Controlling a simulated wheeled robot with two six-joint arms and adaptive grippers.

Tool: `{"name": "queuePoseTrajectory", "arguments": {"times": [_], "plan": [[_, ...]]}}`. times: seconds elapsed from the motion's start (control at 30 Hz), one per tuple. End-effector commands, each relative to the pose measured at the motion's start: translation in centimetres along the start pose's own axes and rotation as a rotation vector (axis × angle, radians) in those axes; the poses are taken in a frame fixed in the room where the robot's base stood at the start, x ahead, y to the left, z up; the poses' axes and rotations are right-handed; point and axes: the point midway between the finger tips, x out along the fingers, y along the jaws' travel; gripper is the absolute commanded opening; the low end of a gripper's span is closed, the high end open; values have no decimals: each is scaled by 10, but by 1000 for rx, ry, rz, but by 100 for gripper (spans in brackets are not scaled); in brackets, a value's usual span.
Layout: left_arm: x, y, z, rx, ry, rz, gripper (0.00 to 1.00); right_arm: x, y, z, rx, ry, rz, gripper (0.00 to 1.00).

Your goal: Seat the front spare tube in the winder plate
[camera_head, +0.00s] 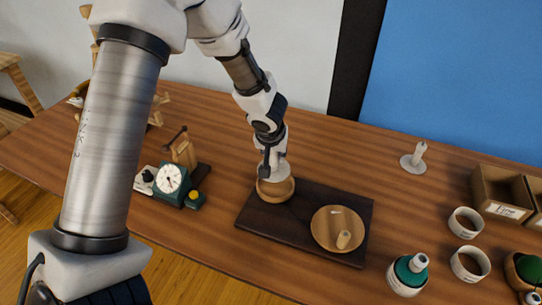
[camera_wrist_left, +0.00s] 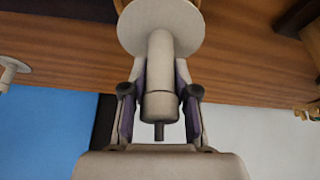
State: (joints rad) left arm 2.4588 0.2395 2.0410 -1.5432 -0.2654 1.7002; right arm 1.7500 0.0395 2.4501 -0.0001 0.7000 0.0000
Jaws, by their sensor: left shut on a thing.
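My left gripper (camera_head: 272,160) points down over the dark board and is shut on a white tube with a wide round flange (camera_head: 277,171). In the left wrist view the flanged tube (camera_wrist_left: 158,55) lies between both fingers (camera_wrist_left: 160,108), flange away from the palm. It is over a round wooden piece (camera_head: 275,189) at the board's left end; I cannot tell whether they touch. A similar white flanged tube (camera_head: 413,162) stands upright at the back right. My right gripper is not in view.
The dark board (camera_head: 290,222) lies mid-table. To its left are a green dial scale (camera_head: 170,183) and a wooden stand (camera_head: 184,150). To its right are a green bottle (camera_head: 408,274), two cream rings (camera_head: 466,222) and cardboard boxes (camera_head: 500,192). Table behind the board is clear.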

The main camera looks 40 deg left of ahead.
Motion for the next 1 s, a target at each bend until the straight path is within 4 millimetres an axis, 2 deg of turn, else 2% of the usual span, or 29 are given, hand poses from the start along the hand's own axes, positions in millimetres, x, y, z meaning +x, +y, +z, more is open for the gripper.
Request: {"name": "queuePoseTrajectory", "arguments": {"times": [0.27, 1.0], "plan": [[5, 2, 1, 8, 1, 3, 12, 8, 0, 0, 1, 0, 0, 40], [58, 2, 23, 8, 2, 3, 12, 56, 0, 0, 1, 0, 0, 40]]}}
